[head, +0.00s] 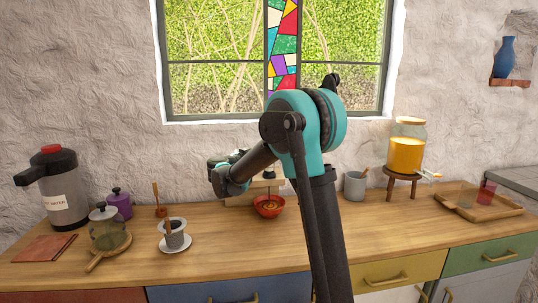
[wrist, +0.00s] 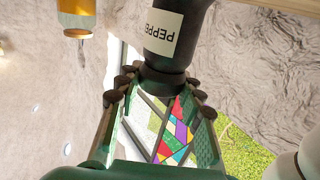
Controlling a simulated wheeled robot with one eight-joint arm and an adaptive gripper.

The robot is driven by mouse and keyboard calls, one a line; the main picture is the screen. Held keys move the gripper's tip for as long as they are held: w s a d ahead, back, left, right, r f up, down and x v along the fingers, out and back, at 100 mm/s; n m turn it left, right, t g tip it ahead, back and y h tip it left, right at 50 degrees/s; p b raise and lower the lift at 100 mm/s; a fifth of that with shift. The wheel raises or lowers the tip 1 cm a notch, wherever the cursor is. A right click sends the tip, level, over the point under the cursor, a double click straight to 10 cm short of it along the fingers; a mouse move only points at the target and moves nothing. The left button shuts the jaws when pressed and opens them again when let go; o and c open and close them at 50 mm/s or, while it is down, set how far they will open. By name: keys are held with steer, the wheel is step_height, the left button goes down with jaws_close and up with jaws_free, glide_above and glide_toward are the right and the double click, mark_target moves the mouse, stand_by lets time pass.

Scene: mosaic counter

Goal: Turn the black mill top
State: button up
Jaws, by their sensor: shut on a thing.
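The black mill (wrist: 168,62) shows in the wrist view, upside down in the picture, with a pale label reading "PEPPE" on its body. Its dark rounded end sits between the fingertips of my gripper (wrist: 161,88), with fingers on both sides of it. My gripper is shut on this end of the mill. In the head view my arm's bent elbow and forearm cover much of the middle of the counter. The mill cannot be made out clearly there.
A red bowl (head: 269,209) stands close to my forearm. A white cup (head: 174,236), glass pot (head: 105,232) and water dispenser (head: 58,195) stand left. A grey mug (head: 354,187), juice dispenser (head: 404,155) and wooden tray (head: 465,210) stand right. The front counter is mostly clear.

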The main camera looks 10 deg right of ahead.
steer(key=shift+m+g+h, duration=0.3)
stand_by(0.4)
steer(key=o, duration=1.2)
step_height(320, 180, up, 10)
